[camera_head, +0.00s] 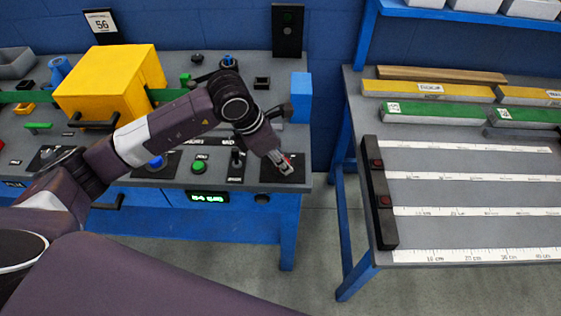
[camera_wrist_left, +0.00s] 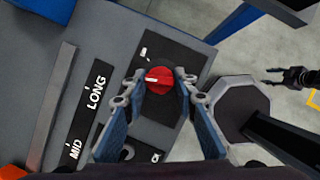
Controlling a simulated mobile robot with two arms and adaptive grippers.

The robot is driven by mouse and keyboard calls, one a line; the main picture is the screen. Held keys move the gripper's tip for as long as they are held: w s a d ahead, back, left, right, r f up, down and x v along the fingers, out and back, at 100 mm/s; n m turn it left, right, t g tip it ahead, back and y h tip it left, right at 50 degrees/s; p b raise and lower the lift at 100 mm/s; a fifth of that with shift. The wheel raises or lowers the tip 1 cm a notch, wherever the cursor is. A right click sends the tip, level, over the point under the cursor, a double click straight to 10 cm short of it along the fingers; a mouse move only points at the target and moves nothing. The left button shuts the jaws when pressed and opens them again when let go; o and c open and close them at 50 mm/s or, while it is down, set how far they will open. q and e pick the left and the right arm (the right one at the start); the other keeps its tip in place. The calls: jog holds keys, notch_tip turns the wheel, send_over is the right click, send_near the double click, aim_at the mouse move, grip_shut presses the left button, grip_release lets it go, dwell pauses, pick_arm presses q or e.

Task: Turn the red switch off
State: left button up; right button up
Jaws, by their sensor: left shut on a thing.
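The red switch (camera_wrist_left: 160,80) is a round knob on a black plate (camera_wrist_left: 178,48), with a white pointer mark toward the left of the left wrist view. My left gripper (camera_wrist_left: 162,88) has its two fingers on either side of the knob and is shut on it. In the head view the left gripper (camera_head: 284,165) is at the front right corner of the panel and mostly hides the switch. A small white marking (camera_wrist_left: 143,53) lies on the plate near the knob. My right gripper (camera_wrist_left: 272,76) shows small and open in the left wrist view, away from the panel.
Left of the switch are a slider labelled MID and LONG (camera_wrist_left: 88,110), a green button (camera_head: 199,167) and a blue knob (camera_head: 155,162). A yellow box (camera_head: 100,80) and a blue block (camera_head: 301,90) stand on the panel. A second table (camera_head: 440,160) is across a gap.

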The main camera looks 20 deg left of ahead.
pick_arm(q)
jog(key=shift+d+n+t+y+b, duration=0.1)
jog(key=shift+n+t+y+b, duration=0.5)
jog(key=shift+n, duration=1.1)
jog(key=shift+r+b, duration=0.1)
jog(key=shift+b, duration=0.2)
jog(key=o, duration=1.1)
jog(key=v, duration=1.2)
jog(key=shift+w, duration=0.2)
jog(key=shift+s+g, duration=0.1)
jog(key=shift+g, duration=0.2)
